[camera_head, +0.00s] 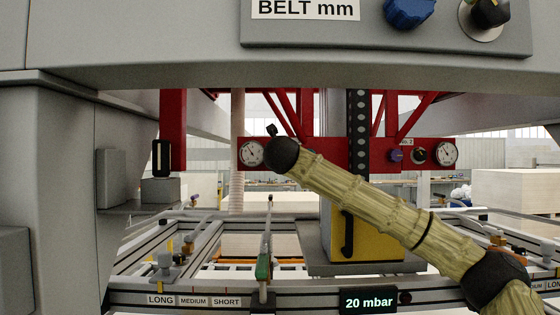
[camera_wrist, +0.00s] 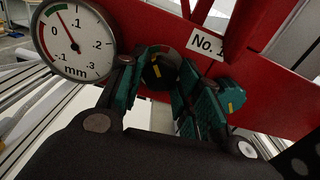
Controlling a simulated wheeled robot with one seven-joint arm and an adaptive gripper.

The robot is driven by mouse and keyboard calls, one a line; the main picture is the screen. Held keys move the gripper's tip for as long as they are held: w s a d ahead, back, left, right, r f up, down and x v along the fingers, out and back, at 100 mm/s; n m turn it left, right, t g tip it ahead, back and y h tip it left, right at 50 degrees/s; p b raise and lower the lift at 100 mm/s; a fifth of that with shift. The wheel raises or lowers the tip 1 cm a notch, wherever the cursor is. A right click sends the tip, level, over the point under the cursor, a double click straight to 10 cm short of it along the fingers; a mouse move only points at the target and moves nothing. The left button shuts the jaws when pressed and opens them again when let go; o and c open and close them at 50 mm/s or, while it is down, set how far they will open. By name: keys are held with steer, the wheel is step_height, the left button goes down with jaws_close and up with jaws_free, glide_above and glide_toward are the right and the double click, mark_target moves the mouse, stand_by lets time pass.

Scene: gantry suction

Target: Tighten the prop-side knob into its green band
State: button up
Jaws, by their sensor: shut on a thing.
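In the wrist view my gripper (camera_wrist: 164,92) is closed around a dark round knob (camera_wrist: 161,71) on the red beam, with teal pads on both sides of it. The knob shows a yellow mark, and the pads hide part of its sides. To its left is a white dial gauge (camera_wrist: 84,55) in mm. Its needle points up and left, at the short green band (camera_wrist: 56,9) by the rim. A red band lies just below the green one. In the head view this gauge (camera_head: 250,153) shows beside my dark wrist, which hides the knob and fingers.
A second knob (camera_wrist: 231,95), blue-teal with a yellow mark, sits close right of my fingers under the "No." label (camera_wrist: 207,43). The "No. 2" beam end has another gauge (camera_head: 447,153) and two knobs. A grey overhead panel (camera_head: 400,40) spans above my arm.

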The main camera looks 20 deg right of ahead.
steer(key=shift+r, duration=0.15)
steer(key=o, duration=0.8)
steer(key=shift+d, duration=0.1)
steer(key=shift+c, duration=0.2)
steer(key=v, duration=1.2)
